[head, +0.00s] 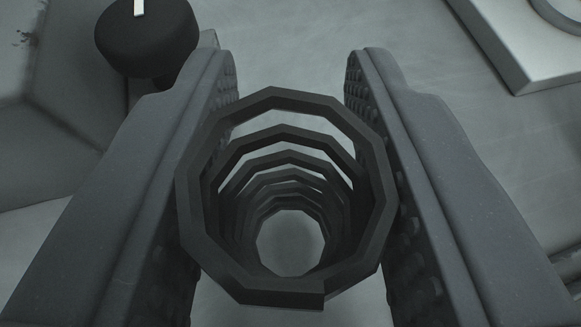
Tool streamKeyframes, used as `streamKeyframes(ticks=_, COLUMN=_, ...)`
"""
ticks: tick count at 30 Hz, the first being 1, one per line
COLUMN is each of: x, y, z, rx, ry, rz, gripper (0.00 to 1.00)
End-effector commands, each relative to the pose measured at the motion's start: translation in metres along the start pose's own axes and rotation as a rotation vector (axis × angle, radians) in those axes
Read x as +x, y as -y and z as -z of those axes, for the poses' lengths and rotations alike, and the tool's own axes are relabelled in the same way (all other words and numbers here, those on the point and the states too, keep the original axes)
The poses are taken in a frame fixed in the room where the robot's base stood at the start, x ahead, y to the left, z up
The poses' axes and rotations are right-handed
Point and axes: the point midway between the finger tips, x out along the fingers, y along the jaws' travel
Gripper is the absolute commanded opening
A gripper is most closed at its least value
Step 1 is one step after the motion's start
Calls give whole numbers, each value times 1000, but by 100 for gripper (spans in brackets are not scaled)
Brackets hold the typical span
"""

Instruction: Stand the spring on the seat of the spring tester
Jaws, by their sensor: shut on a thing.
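The dark coil spring (290,297) is in the middle of the head view, and I look down through its open coils onto the pale floor or table surface below. My gripper (290,190) is shut on the spring, with one ribbed finger pad on its left side and one on its right. The spring looks roughly upright along my line of view. Its far end is small and I cannot tell whether it touches anything. The seat of the spring tester cannot be made out for sure.
A round black knob (148,45) with a white mark is at the upper left, beside a grey machine body (45,120). A light metal plate (520,50) with a ring on it is at the upper right. The grey surface (290,60) between them looks clear.

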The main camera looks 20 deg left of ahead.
Motion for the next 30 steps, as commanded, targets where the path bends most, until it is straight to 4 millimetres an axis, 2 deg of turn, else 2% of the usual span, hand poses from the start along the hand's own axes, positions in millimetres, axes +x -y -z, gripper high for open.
streamKeyframes(ticks=1, x=4, y=0, z=-9, rx=0, ry=3, rz=0, gripper=8)
streamKeyframes(ticks=3, x=6, y=0, z=-14, rx=0, ry=0, rz=0, gripper=8)
streamKeyframes(ticks=14, x=7, y=1, z=-16, rx=0, ry=-2, rz=1, gripper=8)
streamKeyframes(ticks=15, x=7, y=1, z=-16, rx=-1, ry=-2, rz=1, gripper=40)
streamKeyframes(ticks=16, x=7, y=1, z=-16, rx=-1, ry=-2, rz=1, gripper=49)
streamKeyframes(ticks=17, x=7, y=1, z=-16, rx=-1, ry=-2, rz=1, gripper=51)
streamKeyframes(ticks=26, x=6, y=1, z=-14, rx=-1, ry=-2, rz=2, gripper=51)
streamKeyframes(ticks=30, x=-2, y=1, z=-14, rx=-1, ry=-1, rz=1, gripper=51)
